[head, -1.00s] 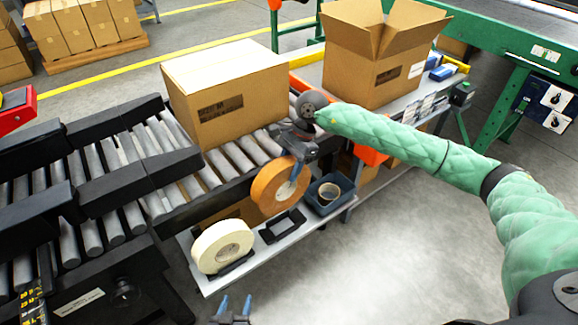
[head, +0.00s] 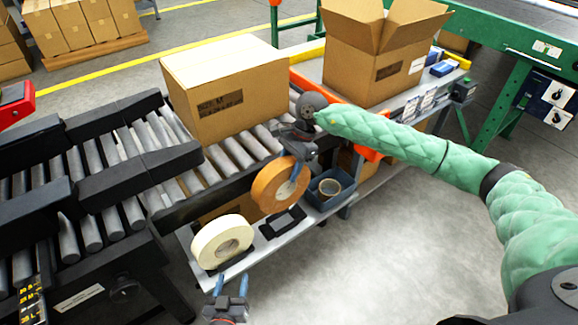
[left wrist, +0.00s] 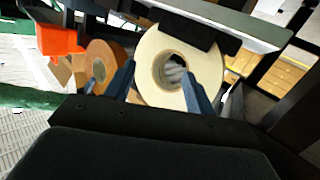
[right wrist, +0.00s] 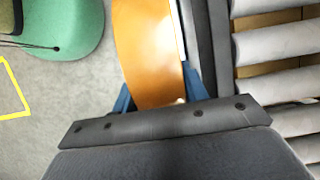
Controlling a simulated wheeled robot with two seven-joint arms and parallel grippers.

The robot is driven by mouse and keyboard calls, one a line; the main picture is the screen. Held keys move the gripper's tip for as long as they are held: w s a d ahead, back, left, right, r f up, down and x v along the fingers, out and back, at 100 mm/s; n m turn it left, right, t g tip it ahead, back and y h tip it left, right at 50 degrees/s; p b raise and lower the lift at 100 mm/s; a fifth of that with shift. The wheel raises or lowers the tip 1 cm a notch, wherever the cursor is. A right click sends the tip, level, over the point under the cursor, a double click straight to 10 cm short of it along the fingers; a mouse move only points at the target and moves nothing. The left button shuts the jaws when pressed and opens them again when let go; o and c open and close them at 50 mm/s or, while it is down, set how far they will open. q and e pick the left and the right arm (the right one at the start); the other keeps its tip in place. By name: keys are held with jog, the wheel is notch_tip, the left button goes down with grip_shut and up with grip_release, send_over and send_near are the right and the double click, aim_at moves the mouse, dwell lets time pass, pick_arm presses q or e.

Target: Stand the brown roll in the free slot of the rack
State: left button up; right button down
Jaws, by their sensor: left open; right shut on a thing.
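The brown roll (head: 277,187) is upright in my right gripper (head: 297,172), whose blue fingers are shut on it. It hangs above the shelf, just over the black slot frame (head: 283,222), which looks empty. In the right wrist view the roll (right wrist: 150,50) fills the space between the fingers. A cream roll (head: 222,243) stands in the other slot, left of it. My left gripper (head: 232,284) is open and empty in front of the cream roll. In the left wrist view the cream roll (left wrist: 170,75) shows beyond its fingers, with the brown roll (left wrist: 102,68) behind on the left.
A blue-grey bin (head: 322,203) with a small roll inside stands right of the free slot. The roller conveyor (head: 70,232) with a closed carton (head: 222,100) runs behind the shelf. An open carton (head: 372,65) stands at the back right. The floor at right is clear.

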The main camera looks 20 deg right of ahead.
jog(key=shift+f, duration=0.6)
jog(key=shift+f+b, duration=0.45)
jog(key=shift+f, duration=0.95)
pick_arm(q)
notch_tip(320, 180, up, 15)
jog(key=w+t+h, duration=0.1)
jog(key=w+t, duration=0.1)
jog(key=t, duration=0.3)
jog(key=shift+a, duration=0.25)
jog(key=shift+f, duration=0.1)
